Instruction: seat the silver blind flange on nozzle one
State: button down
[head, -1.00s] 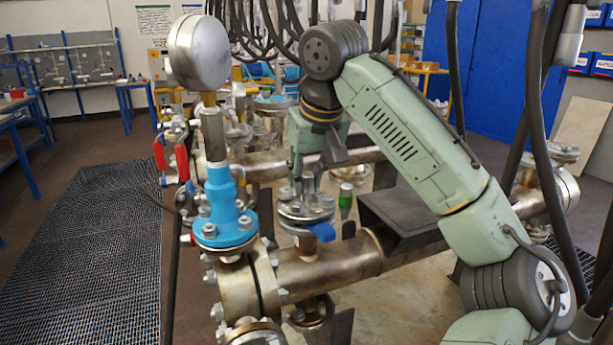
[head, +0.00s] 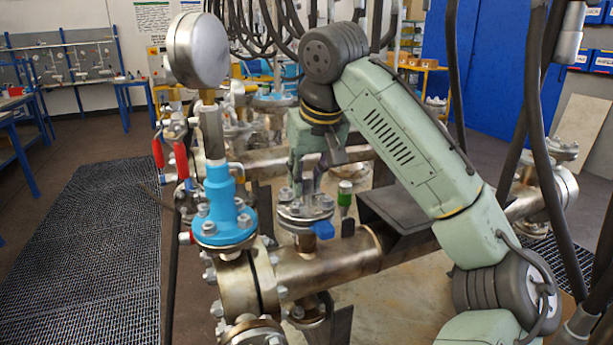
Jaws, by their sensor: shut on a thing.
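The silver blind flange (head: 292,211), a round disc with bolts around its rim, is at the top of a short nozzle (head: 306,243) on the front pipe. I cannot tell whether it rests flat or a small gap remains. My gripper (head: 307,190) points down from above and is shut on the middle of the flange. Its fingertips are small and partly hidden among the bolts. A blue tab (head: 323,230) sticks out at the flange joint's front right.
A blue valve body (head: 222,205) with a round gauge (head: 196,50) stands close left of my gripper. A green-topped part (head: 345,194) and a dark saddle plate (head: 405,218) are to the right. Black hoses hang at right. A floor grating (head: 85,260) lies left.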

jog(key=shift+r, duration=0.15)
jog(key=c, duration=1.3)
grip_release()
jog(key=o, duration=0.5)
jog(key=shift+r+p, duration=0.35)
jog(key=shift+r, duration=3.1)
jog(key=shift+s+f, duration=0.1)
